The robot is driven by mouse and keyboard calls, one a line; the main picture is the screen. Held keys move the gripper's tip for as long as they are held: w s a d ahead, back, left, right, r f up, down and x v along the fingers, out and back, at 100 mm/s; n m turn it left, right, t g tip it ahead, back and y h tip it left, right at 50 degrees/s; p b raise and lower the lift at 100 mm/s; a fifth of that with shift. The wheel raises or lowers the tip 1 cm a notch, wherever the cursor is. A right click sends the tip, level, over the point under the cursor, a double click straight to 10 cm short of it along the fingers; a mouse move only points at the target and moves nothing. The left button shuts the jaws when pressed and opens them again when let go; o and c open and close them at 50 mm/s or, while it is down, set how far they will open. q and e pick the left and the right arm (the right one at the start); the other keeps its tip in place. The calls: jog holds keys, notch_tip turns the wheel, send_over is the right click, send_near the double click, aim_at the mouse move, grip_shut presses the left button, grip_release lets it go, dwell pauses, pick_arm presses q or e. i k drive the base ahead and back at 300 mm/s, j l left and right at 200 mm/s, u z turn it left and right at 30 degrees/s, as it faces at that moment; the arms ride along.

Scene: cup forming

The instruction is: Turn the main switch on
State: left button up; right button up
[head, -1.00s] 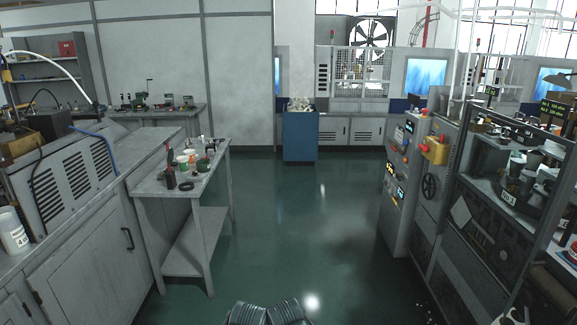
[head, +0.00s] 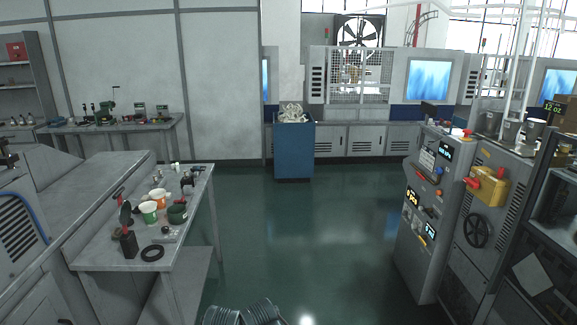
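A yellow switch box (head: 489,189) with a red handle (head: 473,183) is mounted on the front of a grey machine cabinet (head: 480,265) at the right. It looks like the main switch; its on or off position is too small to tell. A black handwheel (head: 476,231) is below it. Neither of my grippers is in view.
A control panel (head: 425,210) with buttons and lit displays stands left of the switch cabinet. A workbench (head: 100,257) with cups and tools is at the left. A blue bin (head: 294,152) stands at the back. The green floor (head: 310,230) between is clear.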

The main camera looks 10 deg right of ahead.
aim_at(474, 183)
jog(key=i+l+z, duration=0.15)
jog(key=i+z, duration=0.25)
jog(key=i+j+z, duration=0.1)
jog(key=i+z, duration=0.35)
jog(key=i, duration=0.2)
jog(key=i+j+z, duration=0.2)
jog(key=i+z, duration=0.2)
jog(key=i+l+z, duration=0.1)
jog(key=i+z, duration=0.35)
jog(key=i, duration=0.15)
jog(key=i+j+z, duration=0.15)
jog(key=i+z, duration=0.35)
jog(key=i+u, duration=0.15)
jog(key=i, duration=0.2)
